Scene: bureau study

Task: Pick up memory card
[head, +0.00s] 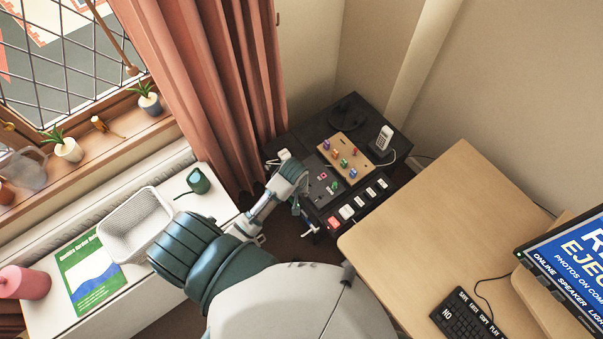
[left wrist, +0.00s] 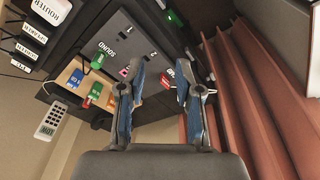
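My left gripper (head: 306,222) reaches in over the left side of the dark cabinet in the head view. In the left wrist view its two fingers (left wrist: 160,78) stand apart with a gap between them, and nothing is gripped. A small red and white piece (left wrist: 168,78) shows between the fingertips, partly behind the right one. It may be the memory card, but it is too small to tell. A grey panel marked SOUND (left wrist: 118,42) lies beyond the left finger, with a pink piece (left wrist: 125,72) near that finger. My right gripper is not in view.
The dark cabinet (head: 285,138) carries a tan board (head: 345,158) with coloured pieces, a cordless phone (head: 384,138) and labelled buttons. A wooden desk (head: 425,215) is to the right. Pink curtains (head: 215,75) hang close on the left. A white wire basket (head: 137,222) stands on the white shelf.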

